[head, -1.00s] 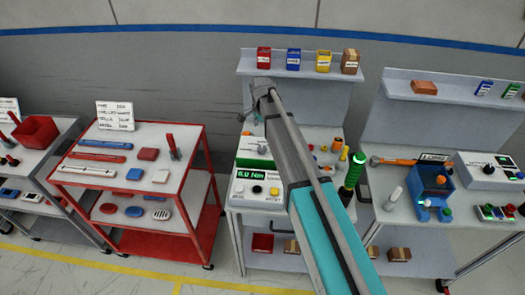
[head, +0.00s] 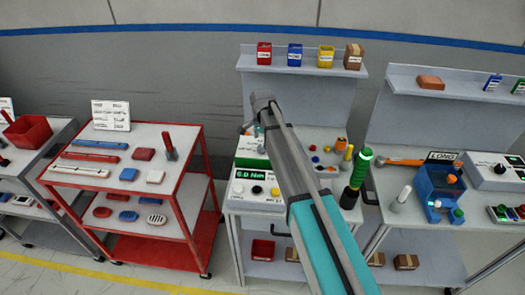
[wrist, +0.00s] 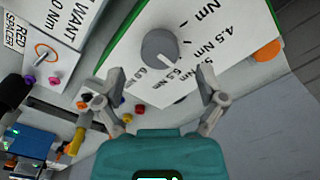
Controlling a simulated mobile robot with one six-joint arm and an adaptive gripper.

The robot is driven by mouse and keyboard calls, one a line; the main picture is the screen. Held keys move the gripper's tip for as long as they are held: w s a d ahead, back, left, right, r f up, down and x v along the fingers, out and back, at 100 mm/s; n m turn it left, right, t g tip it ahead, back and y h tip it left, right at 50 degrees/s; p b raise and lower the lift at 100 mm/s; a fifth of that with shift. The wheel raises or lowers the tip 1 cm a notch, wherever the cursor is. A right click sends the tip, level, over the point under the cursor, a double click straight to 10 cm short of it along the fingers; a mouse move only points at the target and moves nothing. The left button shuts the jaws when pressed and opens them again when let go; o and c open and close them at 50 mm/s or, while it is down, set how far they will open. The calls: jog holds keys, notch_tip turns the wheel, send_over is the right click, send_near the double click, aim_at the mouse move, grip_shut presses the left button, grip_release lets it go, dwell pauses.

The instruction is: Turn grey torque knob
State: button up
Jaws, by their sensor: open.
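The grey torque knob (wrist: 160,47) is a round dial with a light pointer mark. It sits on a white panel (wrist: 205,22) printed with Nm values, including 4.5 Nm and others partly hidden. The pointer faces down and right, toward the lower labels. My gripper (wrist: 162,72) is open, its two fingers spread left and right of the knob, just below it in the picture; I see no contact. In the head view my arm covers part of the bench, and I cannot make out the grey knob there. A green display (head: 250,175) on the bench reads about 6.0 Nm.
Small coloured parts and a sign (wrist: 62,25) lie left of the panel in the wrist view. A red cart (head: 120,170) stands left, a blue device (head: 440,190) right.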

aim_at(262, 147)
jog(key=shift+f+b, duration=1.35)
jog(key=shift+f, duration=0.3)
jog(key=shift+d, duration=0.1)
jog(key=c, duration=1.1)
jog(key=shift+c, duration=0.2)
